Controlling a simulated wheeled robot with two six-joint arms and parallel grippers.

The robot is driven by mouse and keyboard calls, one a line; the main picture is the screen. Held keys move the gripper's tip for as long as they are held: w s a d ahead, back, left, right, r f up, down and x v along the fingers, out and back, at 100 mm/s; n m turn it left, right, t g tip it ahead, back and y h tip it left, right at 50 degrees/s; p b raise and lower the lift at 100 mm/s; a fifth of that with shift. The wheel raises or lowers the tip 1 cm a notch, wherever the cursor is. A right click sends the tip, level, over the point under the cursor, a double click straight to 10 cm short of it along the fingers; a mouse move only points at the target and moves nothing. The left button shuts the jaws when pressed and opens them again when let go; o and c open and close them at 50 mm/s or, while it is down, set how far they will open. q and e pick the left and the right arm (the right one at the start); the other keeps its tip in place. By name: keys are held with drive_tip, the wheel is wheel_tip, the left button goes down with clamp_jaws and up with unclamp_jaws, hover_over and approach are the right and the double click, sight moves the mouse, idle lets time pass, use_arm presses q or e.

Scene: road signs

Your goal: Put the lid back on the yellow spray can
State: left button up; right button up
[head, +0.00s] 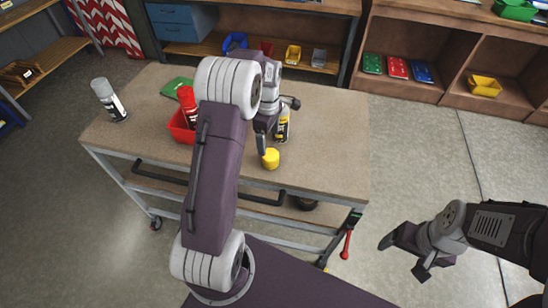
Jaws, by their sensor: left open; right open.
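The yellow spray can (282,128), with a black and yellow label, stands on the workbench (330,150). Its upper part is hidden behind my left gripper. A small yellow lid (270,159) sits on the bench in front of the can, apart from it. My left gripper (278,127) is open above the bench, in front of the can in the picture, with one finger pointing down near the lid. I cannot tell whether it touches either. My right gripper (403,261) is open and empty, off the bench over the floor at lower right.
A red spray can (188,104) stands by a red tray (180,128), partly hidden by my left arm. A grey spray can (108,100) stands at the bench's left end. A green item (176,86) lies at the back. The bench's right part is clear. Shelves with bins stand behind.

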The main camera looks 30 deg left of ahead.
sight(271, 155)
use_arm(q)
drive_tip(key=shift+a+f, duration=0.1)
drive_tip(key=shift+a, duration=0.05)
drive_tip(key=shift+w+d, duration=0.1)
drive_tip(key=shift+d, duration=0.15)
drive_tip(key=shift+d+f+p, duration=0.35)
drive_tip(key=shift+d+f, duration=0.2)
drive_tip(key=shift+d, duration=0.15)
drive_tip(key=shift+a+f, duration=0.25)
drive_tip(key=shift+f, duration=0.8)
drive_tip(key=shift+a+f, duration=0.25)
drive_tip(key=shift+a, duration=0.1)
drive_tip(key=shift+d, duration=0.25)
drive_tip(key=shift+d+f+p, duration=0.1)
drive_tip(key=shift+f+p, duration=0.15)
drive_tip(key=shift+p, duration=0.3)
drive_tip(key=f+p, duration=0.1)
drive_tip(key=f, duration=0.3)
drive_tip(key=shift+a, duration=0.2)
drive_tip(key=shift+f, duration=0.35)
use_arm(e)
drive_tip(key=r, duration=0.2)
drive_tip(key=shift+w+d+r, duration=0.15)
drive_tip(key=shift+d+r, duration=0.25)
use_arm(q)
drive_tip(key=shift+r, duration=0.1)
